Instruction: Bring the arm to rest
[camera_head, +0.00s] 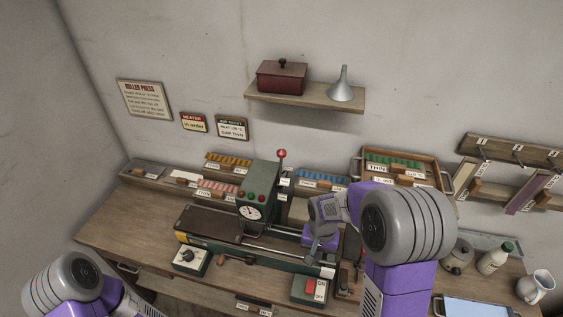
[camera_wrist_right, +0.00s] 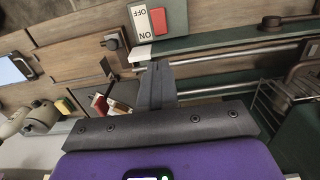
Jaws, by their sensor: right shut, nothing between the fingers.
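My right arm reaches in from the right in the head view, over the bench. Its gripper (camera_head: 318,256) hangs over the right part of the green roller machine (camera_head: 262,195), near the steel rods. In the right wrist view the dark fingers (camera_wrist_right: 157,72) are together with nothing between them. Whether the fingers touch the machine cannot be told. My left arm shows only as links at the lower left; its gripper is out of view.
The wooden bench (camera_head: 120,230) carries the machine, with a gauge and red-knobbed lever. Behind it are trays of coloured strips and a wooden box (camera_head: 437,163). A shelf (camera_head: 300,94) holds a red box and funnel. Jars and a jug (camera_head: 533,287) stand at the right.

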